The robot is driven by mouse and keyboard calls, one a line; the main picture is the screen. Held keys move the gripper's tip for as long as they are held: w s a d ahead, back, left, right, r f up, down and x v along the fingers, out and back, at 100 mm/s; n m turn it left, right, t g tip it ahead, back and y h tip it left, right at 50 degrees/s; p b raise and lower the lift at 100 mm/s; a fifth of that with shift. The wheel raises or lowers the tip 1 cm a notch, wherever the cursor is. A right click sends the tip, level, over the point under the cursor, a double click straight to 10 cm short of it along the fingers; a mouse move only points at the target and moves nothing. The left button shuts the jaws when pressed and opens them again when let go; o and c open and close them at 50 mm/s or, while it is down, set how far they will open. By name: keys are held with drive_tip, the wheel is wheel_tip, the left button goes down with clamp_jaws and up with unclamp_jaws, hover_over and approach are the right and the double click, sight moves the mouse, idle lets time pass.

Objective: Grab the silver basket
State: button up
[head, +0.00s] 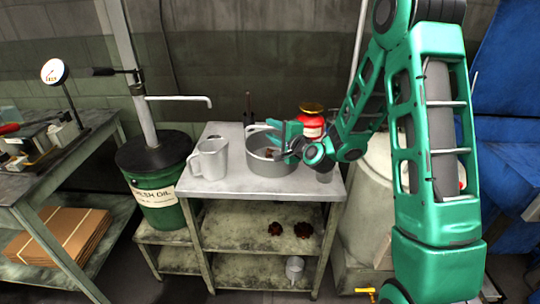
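A round silver basket (268,166) stands on the grey top of a metal shelf table, right of the middle. Something brownish shows inside it, too small to make out. My green arm reaches in from the right, and my gripper (276,142) is at the basket's right and rear side, over or at its rim. The gripper covers part of the rim and the inside. I cannot tell whether the fingers touch the basket or whether they are open or shut.
A grey pitcher (209,158) stands left of the basket, and a red can with a yellow top (312,122) behind it on the right. A green oil drum (160,185) with a pump stands left of the table. Lower shelves hold two dark parts (289,229) and a small jug (294,268).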

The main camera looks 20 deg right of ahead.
drive_tip(key=x, duration=0.4)
drive_tip(key=shift+w+r, duration=0.15)
drive_tip(key=shift+w, duration=0.25)
clamp_jaws()
idle(1.0)
